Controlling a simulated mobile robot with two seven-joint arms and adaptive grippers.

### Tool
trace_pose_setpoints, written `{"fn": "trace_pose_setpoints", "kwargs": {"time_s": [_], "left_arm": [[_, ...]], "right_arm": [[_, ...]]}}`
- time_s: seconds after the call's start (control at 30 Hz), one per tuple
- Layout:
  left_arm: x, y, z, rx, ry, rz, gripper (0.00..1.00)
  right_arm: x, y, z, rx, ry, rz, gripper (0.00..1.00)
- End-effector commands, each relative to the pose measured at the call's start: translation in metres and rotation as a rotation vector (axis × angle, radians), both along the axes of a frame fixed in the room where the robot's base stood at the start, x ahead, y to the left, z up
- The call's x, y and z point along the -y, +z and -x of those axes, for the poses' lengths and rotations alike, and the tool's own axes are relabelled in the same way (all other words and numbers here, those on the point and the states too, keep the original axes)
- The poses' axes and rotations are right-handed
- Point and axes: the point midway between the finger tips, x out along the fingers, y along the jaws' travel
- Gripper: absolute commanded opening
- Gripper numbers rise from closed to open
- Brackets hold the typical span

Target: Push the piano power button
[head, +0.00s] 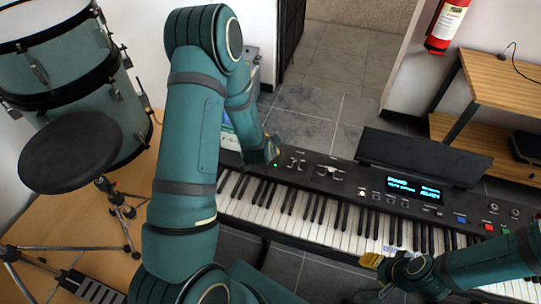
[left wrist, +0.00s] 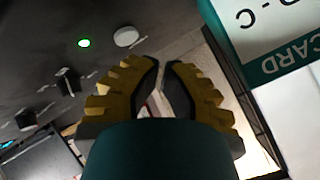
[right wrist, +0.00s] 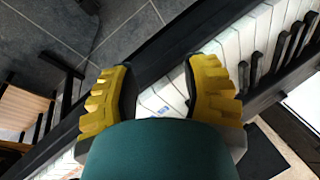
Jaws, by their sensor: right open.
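The keyboard piano (head: 325,180) stands across the head view, its black panel behind the keys and its display (head: 414,188) lit cyan. A small green light (head: 276,165) glows at the panel's left end. In the left wrist view a round white button (left wrist: 126,36) sits beside the green light (left wrist: 84,43), beyond the fingertips and apart from them. My left gripper (left wrist: 162,72) has its fingertips almost together and holds nothing visible; in the head view it is over the piano's left end. My right gripper (right wrist: 160,85) is open and empty above the front of the white keys.
A drum (head: 75,60) and black stool (head: 72,152) stand at left. A teal and white box (left wrist: 275,30) is close to my left gripper. A wooden shelf (head: 495,75) and fire extinguisher (head: 447,25) are at the back right. The tiled floor (head: 330,70) behind the piano is clear.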

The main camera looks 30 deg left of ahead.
Motion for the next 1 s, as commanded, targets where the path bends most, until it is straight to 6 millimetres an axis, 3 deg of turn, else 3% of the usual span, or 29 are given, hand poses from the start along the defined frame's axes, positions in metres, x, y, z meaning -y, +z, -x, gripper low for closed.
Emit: {"fn": "trace_pose_setpoints", "kwargs": {"time_s": [0.53, 1.0], "left_arm": [[0.000, 0.052, 0.000, 0.000, 0.000, 0.000, 0.00], [0.000, 0.054, 0.000, 0.000, 0.000, 0.000, 0.00]], "right_arm": [[0.000, 0.035, 0.000, 0.000, 0.000, 0.000, 0.47], [0.000, 0.035, 0.000, 0.000, 0.000, 0.000, 0.47]]}}
